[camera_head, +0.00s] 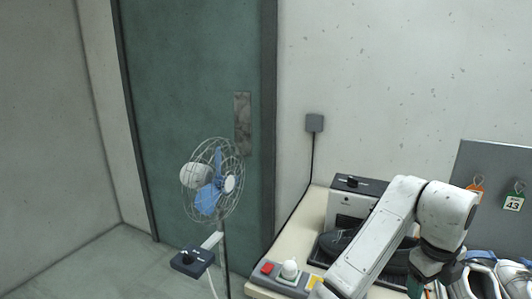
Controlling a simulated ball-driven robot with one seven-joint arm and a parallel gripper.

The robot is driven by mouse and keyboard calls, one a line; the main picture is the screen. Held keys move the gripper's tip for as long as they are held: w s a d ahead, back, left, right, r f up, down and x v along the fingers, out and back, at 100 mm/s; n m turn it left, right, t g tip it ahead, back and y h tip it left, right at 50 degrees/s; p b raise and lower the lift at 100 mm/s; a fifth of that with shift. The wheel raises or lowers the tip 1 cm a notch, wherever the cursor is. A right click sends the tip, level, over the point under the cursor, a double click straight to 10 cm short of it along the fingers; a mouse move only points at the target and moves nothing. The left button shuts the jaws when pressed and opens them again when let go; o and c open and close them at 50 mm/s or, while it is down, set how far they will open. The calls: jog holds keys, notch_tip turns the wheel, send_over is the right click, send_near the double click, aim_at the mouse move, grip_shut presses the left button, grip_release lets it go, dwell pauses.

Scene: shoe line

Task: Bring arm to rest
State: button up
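My arm (379,237) is white and rises from the bottom edge of the head view over the table. It bends at an elbow-like joint (447,209) and points down at the lower right. My gripper (424,279) is low at the end of the arm, above the table area, near the shoes. Its fingertips are not clear, so I cannot tell whether it is open or holds anything.
The table (305,231) bears a grey box with a red button (267,268), a dark shoe (338,241) by a machine (352,205), and white shoes (474,282) at right. A blue-bladed fan (213,182) stands left of the table, before a green door (185,95).

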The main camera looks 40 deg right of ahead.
jog(key=w+a+f+n+t+h, duration=0.1)
jog(key=w+a+f+n+h, duration=0.25)
jog(key=n, duration=0.95)
jog(key=w+a+f+n+t, duration=0.1)
jog(key=w+a+f+n, duration=0.4)
jog(key=n, duration=0.7)
jog(key=s+a+f+n+y, duration=0.3)
jog(key=s+a+f+n, duration=0.1)
jog(key=a+f+n, duration=0.3)
jog(key=s+a+f+n+y, duration=0.3)
jog(key=a+f+n, duration=0.4)
jog(key=a, duration=0.5)
jog(key=shift+s+a+f+n, duration=0.2)
jog(key=shift+s+n, duration=0.7)
jog(key=shift+n, duration=0.3)
